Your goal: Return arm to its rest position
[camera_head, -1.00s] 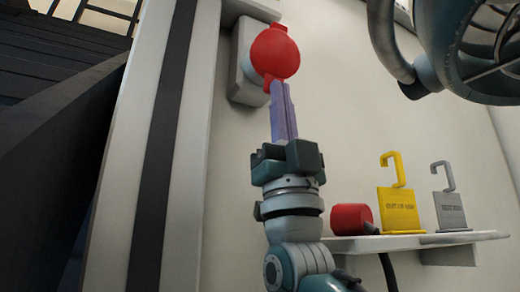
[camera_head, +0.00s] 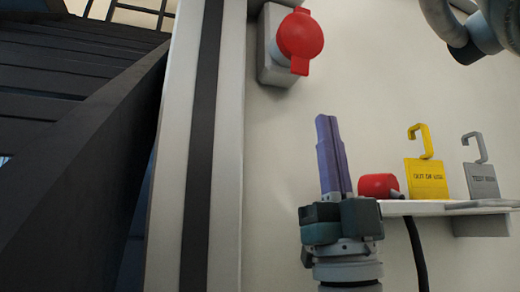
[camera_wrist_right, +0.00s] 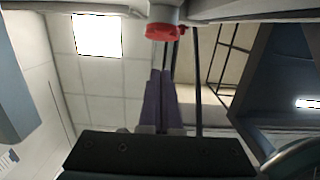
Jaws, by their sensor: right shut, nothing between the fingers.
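My right gripper (camera_head: 332,150) points up in the head view, with its purple fingers together and nothing between them. My left gripper is not in view.
Dark stairs (camera_head: 70,140) are at the left.

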